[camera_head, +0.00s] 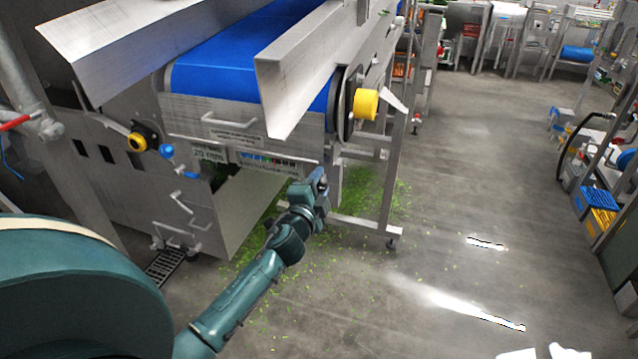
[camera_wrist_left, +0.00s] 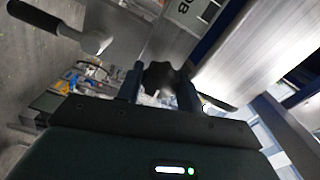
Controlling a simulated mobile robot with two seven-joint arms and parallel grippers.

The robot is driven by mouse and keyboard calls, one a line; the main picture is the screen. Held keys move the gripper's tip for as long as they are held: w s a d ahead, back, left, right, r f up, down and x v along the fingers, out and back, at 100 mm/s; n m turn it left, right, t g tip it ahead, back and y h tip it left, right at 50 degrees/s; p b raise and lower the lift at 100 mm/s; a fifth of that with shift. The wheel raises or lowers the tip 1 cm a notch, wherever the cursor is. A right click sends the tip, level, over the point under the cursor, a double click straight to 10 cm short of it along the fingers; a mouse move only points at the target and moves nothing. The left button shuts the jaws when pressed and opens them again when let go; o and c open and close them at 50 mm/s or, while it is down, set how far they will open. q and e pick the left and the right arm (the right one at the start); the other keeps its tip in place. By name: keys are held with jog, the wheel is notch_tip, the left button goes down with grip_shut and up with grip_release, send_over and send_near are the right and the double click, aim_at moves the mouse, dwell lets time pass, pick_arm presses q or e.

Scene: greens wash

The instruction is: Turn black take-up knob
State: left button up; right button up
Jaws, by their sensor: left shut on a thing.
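The black take-up knob (camera_wrist_left: 160,76) shows in the left wrist view as a dark, lobed knob between the two fingers. My left gripper (camera_wrist_left: 161,92) is shut on it, with one finger on each side. In the head view my left gripper (camera_head: 318,183) is below the discharge end of the conveyor with the blue belt (camera_head: 225,55). The knob itself cannot be made out in the head view. My right gripper is not in view.
Green scraps lie on the floor below. The grey floor (camera_head: 470,200) at right is mostly clear.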

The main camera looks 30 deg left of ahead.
pick_arm(q)
jog(key=shift+m, duration=0.3)
jog(key=o, duration=1)
